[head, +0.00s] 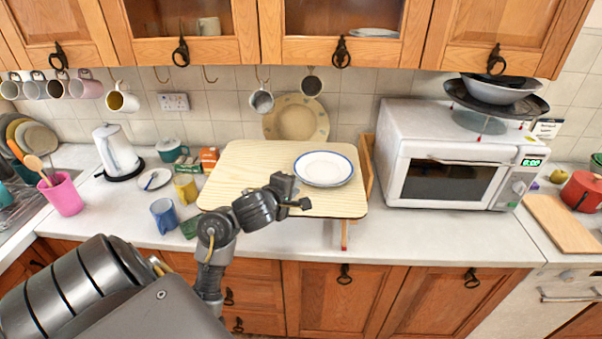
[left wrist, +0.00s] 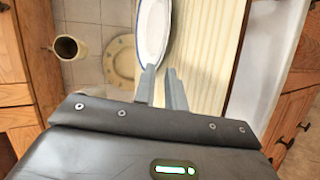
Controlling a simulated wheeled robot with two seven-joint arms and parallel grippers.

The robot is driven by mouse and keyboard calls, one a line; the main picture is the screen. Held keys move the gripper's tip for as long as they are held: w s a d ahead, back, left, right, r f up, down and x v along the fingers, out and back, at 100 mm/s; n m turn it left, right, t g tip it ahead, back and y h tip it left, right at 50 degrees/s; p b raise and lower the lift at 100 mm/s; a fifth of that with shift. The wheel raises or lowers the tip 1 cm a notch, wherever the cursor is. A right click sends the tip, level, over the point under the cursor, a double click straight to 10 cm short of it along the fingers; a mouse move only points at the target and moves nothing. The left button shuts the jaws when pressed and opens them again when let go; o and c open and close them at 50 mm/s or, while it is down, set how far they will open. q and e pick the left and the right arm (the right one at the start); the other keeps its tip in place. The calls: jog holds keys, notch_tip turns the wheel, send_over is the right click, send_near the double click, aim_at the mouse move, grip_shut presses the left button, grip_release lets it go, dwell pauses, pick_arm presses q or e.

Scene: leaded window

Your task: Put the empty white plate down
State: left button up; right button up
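The empty white plate (head: 323,168) has a thin blue rim. It appears to lie flat on the right part of a pale striped wooden board (head: 245,170). In the left wrist view the plate (left wrist: 153,28) is seen at a slant, just beyond my fingertips. My left gripper (head: 295,194) is at the plate's near left edge, above the board. In the left wrist view its two fingers (left wrist: 161,72) stand apart with a gap between them, and no plate rim shows clamped there. My right gripper is in neither view.
A white microwave (head: 445,165) stands right of the board, with bowls on top. A round beige plate (head: 296,118) leans on the tiles behind. Left of the board are a blue mug (head: 164,215), a yellow mug (head: 186,188) and a white kettle (head: 117,150). Mugs hang above.

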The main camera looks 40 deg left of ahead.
pick_arm(q)
jog(key=p+v, duration=0.1)
jog(key=v, duration=0.3)
jog(key=shift+s, duration=0.1)
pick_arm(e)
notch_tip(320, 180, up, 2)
pick_arm(q)
jog(key=shift+f, duration=0.1)
